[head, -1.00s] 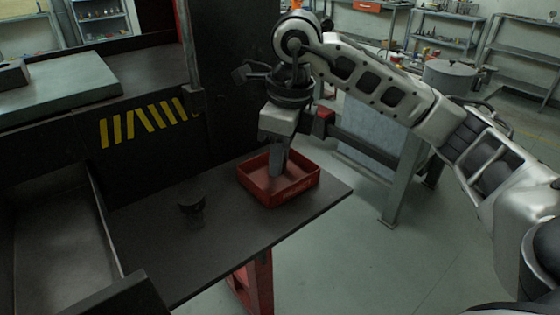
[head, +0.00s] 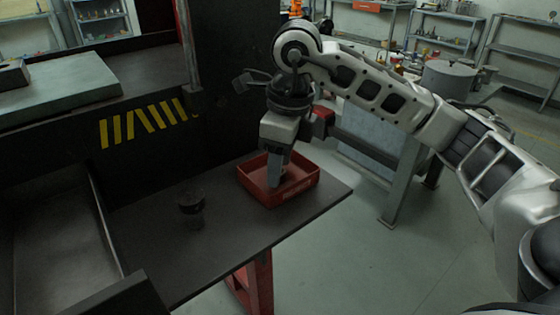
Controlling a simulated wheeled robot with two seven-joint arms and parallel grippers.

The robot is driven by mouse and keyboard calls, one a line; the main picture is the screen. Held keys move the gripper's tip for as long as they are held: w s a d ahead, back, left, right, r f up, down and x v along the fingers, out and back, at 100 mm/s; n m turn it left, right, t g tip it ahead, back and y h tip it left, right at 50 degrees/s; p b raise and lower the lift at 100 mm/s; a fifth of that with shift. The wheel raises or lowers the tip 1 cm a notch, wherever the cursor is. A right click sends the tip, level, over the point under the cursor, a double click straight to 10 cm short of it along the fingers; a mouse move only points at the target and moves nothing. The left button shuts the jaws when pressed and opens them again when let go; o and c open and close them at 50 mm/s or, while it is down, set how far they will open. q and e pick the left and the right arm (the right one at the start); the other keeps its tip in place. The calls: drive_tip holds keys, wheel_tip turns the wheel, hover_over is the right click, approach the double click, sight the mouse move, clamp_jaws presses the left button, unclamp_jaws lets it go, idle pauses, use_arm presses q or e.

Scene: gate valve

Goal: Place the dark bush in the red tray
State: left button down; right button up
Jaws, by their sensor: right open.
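The red tray (head: 296,195) stands on the dark table near its right end. My right gripper (head: 276,183) points down into the tray, its fingers inside the walls. It is open, and I cannot make out anything between the fingers. A dark round piece with a wider top (head: 191,203) stands upright on the table, left of the tray and apart from it. It looks like a dark flanged bush. Whether another dark piece lies in the tray behind the fingers is hidden. My left gripper does not show.
The dark table (head: 240,232) is bare between the round piece and its front edge. A dark machine wall with yellow stripes (head: 148,123) rises behind it. A trough with raised walls (head: 62,240) lies at the left. A grey stand (head: 400,185) is beyond the table's right end.

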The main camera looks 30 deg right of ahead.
wheel_tip(320, 180, up, 12)
drive_tip(key=s+p, duration=0.1)
drive_tip(key=p, duration=0.1)
drive_tip(key=shift+d+f, duration=0.25)
drive_tip(key=shift+d, duration=0.2)
drive_tip(key=shift+s, duration=0.1)
